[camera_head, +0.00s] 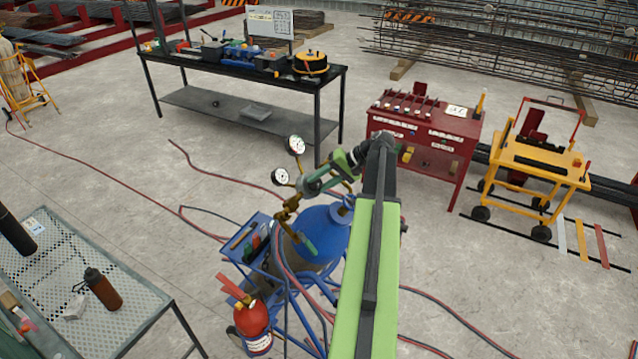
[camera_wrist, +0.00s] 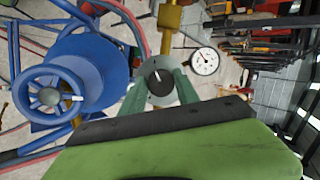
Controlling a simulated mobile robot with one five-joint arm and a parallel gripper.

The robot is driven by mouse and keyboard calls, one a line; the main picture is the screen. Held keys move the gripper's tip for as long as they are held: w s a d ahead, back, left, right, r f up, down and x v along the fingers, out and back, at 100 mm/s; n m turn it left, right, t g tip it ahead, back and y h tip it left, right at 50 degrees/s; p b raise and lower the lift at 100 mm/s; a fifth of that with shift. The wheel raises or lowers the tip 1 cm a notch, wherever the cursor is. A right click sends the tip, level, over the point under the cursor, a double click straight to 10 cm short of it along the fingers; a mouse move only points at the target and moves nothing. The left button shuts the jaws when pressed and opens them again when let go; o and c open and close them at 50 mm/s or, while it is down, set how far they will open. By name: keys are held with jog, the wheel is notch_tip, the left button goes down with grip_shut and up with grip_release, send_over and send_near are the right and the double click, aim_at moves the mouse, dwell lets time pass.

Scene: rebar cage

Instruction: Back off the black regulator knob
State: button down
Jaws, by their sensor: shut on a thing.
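In the head view my gripper (camera_head: 295,201) reaches the brass regulator (camera_head: 282,217), and the knob is hidden there. Two white gauges (camera_head: 297,145) and (camera_head: 281,176) stand by the regulator; one gauge (camera_wrist: 204,61) shows in the wrist view. The regulator sits by a blue gas cylinder (camera_head: 325,232).
A blue handwheel (camera_wrist: 50,95) is left of the knob in the wrist view. A red extinguisher (camera_head: 252,325) stands by the cylinder cart. Hoses cross the floor. A mesh table (camera_head: 60,245), black workbench (camera_head: 240,120), red cabinet (camera_head: 425,140) and yellow cart (camera_head: 540,160) stand around.

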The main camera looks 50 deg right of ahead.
jog(key=shift+s+f, duration=0.1)
jog(key=c, duration=0.9)
grip_release()
jog(key=p+v, duration=0.8)
jog(key=v, duration=0.4)
